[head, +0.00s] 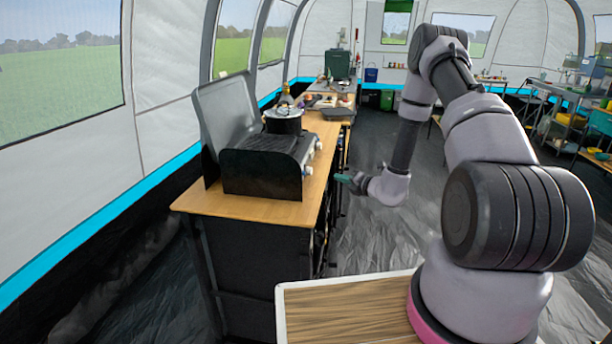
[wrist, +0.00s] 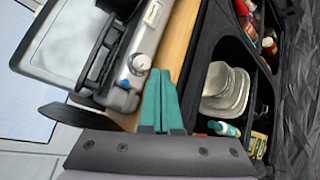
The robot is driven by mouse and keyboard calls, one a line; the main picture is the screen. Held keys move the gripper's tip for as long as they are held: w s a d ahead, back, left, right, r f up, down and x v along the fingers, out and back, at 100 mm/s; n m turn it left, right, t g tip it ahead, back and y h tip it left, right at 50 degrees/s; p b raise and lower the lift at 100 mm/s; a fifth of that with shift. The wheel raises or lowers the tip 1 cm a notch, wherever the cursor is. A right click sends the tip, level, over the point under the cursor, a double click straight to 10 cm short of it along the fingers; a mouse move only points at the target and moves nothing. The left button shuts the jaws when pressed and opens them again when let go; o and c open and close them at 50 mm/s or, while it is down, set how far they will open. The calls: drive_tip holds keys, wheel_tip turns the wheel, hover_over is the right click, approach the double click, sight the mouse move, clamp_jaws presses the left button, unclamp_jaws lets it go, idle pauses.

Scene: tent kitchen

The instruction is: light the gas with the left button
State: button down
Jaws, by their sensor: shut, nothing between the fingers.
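The gas stove (head: 262,172) stands on a wooden counter with its lid up. Knobs (head: 308,170) show small on its front, on the side facing my arm. In the wrist view the silver front panel (wrist: 150,38) carries a round knob (wrist: 140,62) and a small blue button (wrist: 124,83) close beside it. My gripper (head: 342,178) is beside the stove front, apart from it. Its teal fingers, also in the wrist view (wrist: 160,74), are together and empty, with their tips near the panel and the knob. I cannot tell the exact gap to the button.
A pot (head: 283,122) sits on the stove's far part. The wooden counter edge (head: 250,207) runs below the stove front. Under it, open shelves hold white dishes (wrist: 225,90) and bottles. The floor (head: 375,235) between the counter and my arm is clear.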

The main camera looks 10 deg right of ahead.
drive_tip(key=shift+a, duration=0.1)
drive_tip(key=shift+w+a, duration=0.45)
drive_tip(key=shift+a, duration=0.95)
drive_tip(key=shift+w+a, duration=0.5)
drive_tip(key=shift+a, duration=0.85)
drive_tip(key=shift+w+a, duration=0.45)
drive_tip(key=shift+a, duration=0.95)
drive_tip(key=shift+w+a, duration=0.1)
drive_tip(key=shift+a, duration=0.3)
drive_tip(key=shift+w+a, duration=0.15)
drive_tip(key=shift+a, duration=0.25)
drive_tip(key=shift+s+d, duration=0.3)
drive_tip(key=shift+d, duration=0.5)
drive_tip(key=shift+s+d, duration=0.25)
drive_tip(key=shift+d, duration=0.55)
drive_tip(key=shift+s+d, duration=0.25)
drive_tip(key=shift+d, duration=0.5)
drive_tip(key=shift+s+d, duration=0.25)
drive_tip(key=shift+d, duration=0.55)
